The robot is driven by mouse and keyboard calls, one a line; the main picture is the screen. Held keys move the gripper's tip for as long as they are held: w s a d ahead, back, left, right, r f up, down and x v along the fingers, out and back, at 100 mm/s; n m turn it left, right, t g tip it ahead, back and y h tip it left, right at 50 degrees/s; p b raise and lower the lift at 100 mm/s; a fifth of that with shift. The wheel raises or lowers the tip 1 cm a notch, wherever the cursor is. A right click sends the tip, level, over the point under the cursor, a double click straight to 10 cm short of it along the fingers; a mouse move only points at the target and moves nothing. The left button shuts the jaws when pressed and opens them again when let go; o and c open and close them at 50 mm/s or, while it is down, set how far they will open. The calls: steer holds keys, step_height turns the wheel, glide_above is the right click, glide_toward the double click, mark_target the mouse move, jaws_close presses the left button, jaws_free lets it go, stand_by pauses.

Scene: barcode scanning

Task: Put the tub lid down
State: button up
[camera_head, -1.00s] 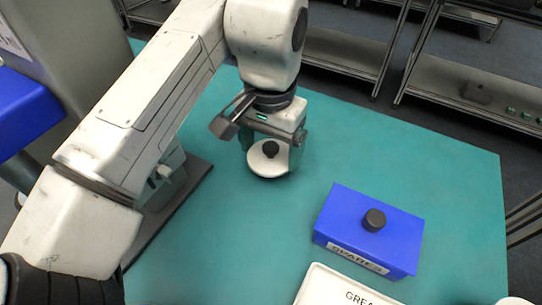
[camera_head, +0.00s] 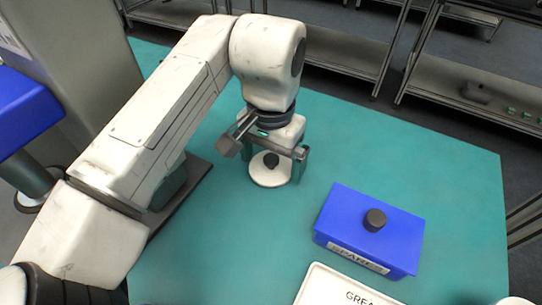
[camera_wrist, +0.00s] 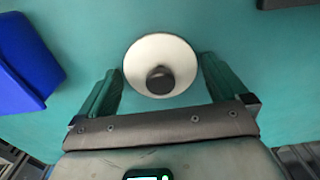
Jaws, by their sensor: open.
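The tub lid (camera_head: 262,180), a round white disc with a black knob, lies flat on the teal table under my gripper (camera_head: 272,170). In the wrist view the lid (camera_wrist: 143,57) appears whole, knob near its middle. My gripper (camera_wrist: 160,66) is open there, with one green finger on each side of the lid. Clear space shows between the knob and both fingers, so nothing is gripped. Whether the fingers touch the lid's rim I cannot tell.
A blue box (camera_head: 345,212) with a black knob and a SPARES label stands to the right. A white container (camera_head: 325,285) lettered "GREA" is cut off at the bottom edge. The teal tabletop (camera_head: 420,165) is bare behind the box. Metal shelves (camera_head: 345,50) stand beyond the table.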

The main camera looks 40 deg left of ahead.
mark_target(271, 158)
step_height(271, 158, up, 12)
steer(key=shift+r+p, duration=0.15)
steer(key=shift+p, duration=0.2)
stand_by(0.5)
